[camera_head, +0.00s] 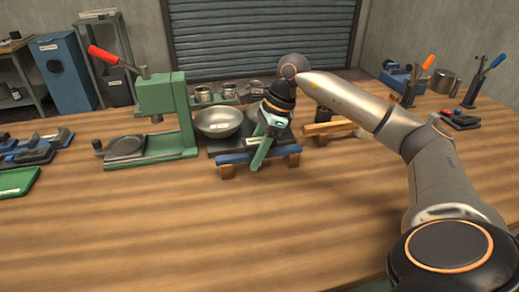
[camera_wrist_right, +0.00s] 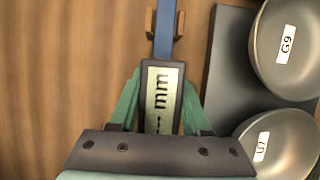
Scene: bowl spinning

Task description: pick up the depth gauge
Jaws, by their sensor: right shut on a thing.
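The depth gauge (camera_wrist_right: 161,90) has a dark housing with a pale display reading "mm" and a blue bar (camera_wrist_right: 163,30). In the head view its blue bar (camera_head: 236,158) lies across two small wooden supports in the middle of the table. My right gripper (camera_head: 260,158) reaches down over it from the right. Its green fingers stand on both sides of the housing in the right wrist view (camera_wrist_right: 160,88) and are shut on the gauge. The gripper hides part of the gauge in the head view. My left gripper is not in view.
A green press (camera_head: 160,105) is at left. A wooden piece (camera_head: 330,128) is at right. The front table is clear.

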